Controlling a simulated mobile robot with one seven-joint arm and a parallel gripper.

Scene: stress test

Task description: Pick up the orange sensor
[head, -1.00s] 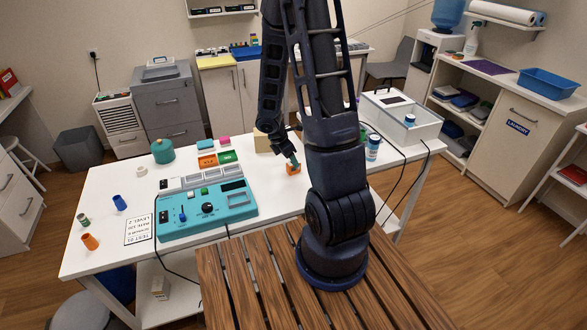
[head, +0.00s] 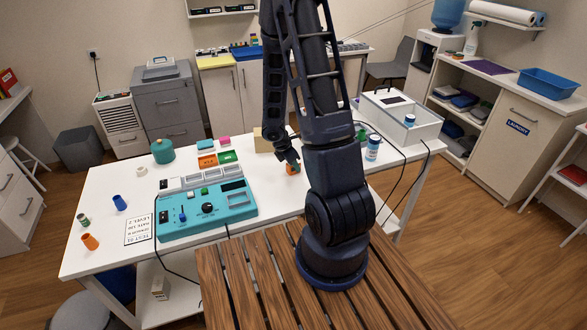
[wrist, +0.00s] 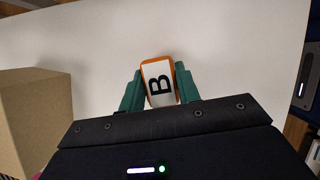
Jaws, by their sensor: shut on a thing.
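The orange sensor (head: 293,169) is at the white table's middle, just left of my arm in the head view. In the wrist view the orange sensor (wrist: 159,82) shows a white face with a black letter B. My gripper (head: 291,162) is at the sensor from above. In the wrist view the green fingers of my gripper (wrist: 160,90) are shut on the sensor, one on each side. I cannot tell whether the sensor still touches the table; its lower part is hidden.
A cardboard box (wrist: 36,115) stands close to the left of my gripper in the wrist view. A teal test panel (head: 207,208) lies left of the sensor on the white table (head: 100,190). A blue-and-white bottle (head: 373,147) and a white bin (head: 400,117) stand to the right.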

